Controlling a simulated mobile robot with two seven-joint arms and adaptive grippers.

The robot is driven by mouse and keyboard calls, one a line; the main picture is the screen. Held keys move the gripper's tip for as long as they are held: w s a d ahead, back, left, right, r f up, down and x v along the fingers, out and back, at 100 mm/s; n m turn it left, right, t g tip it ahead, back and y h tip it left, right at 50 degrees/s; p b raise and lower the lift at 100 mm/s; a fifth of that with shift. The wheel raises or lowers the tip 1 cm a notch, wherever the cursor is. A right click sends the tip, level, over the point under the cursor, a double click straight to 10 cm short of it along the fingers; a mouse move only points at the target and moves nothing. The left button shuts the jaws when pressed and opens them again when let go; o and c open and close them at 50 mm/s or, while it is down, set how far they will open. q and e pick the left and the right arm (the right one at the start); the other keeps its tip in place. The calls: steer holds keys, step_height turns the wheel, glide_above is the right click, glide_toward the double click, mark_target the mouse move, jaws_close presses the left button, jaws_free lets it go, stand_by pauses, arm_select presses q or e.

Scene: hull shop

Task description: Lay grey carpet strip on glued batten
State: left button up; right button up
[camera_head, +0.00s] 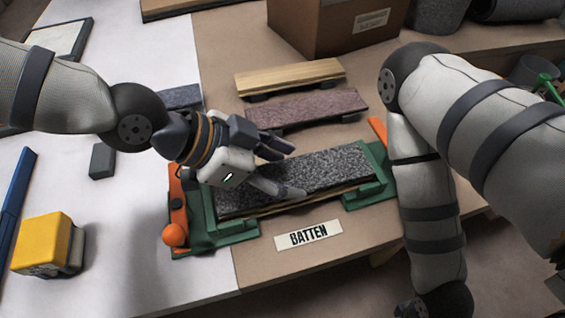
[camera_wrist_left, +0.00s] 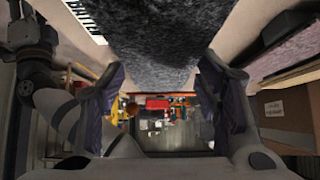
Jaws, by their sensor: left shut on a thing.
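The dark grey speckled carpet strip (camera_head: 325,168) lies lengthwise over the wooden batten (camera_head: 262,207), whose pale edge shows along the near side. I cannot tell whether the strip touches it all along. The batten sits in a green fixture (camera_head: 240,231). My left gripper (camera_head: 280,170) is shut on the strip across its width, left of its middle, one finger on each long side. In the left wrist view the strip (camera_wrist_left: 155,40) runs away between the fingers (camera_wrist_left: 165,95). Any glue is hidden.
A mauve strip (camera_head: 305,109) and a bare wooden strip (camera_head: 290,76) lie behind the fixture. A cardboard box (camera_head: 330,25) stands at the back. A yellow block (camera_head: 47,244) is at the left. A BATTEN label (camera_head: 309,235) lies in front.

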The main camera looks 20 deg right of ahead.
arm_select(q)
steer(key=shift+f, duration=0.5)
stand_by(0.8)
steer(key=o, duration=1.2)
steer(key=shift+o, duration=0.2)
steer(key=shift+r+p, duration=0.8)
steer(key=shift+r, duration=2.75)
arm_select(e)
steer(key=shift+w+r+t, duration=0.3)
steer(key=shift+w+r, duration=0.65)
arm_select(q)
steer(key=shift+f, duration=0.1)
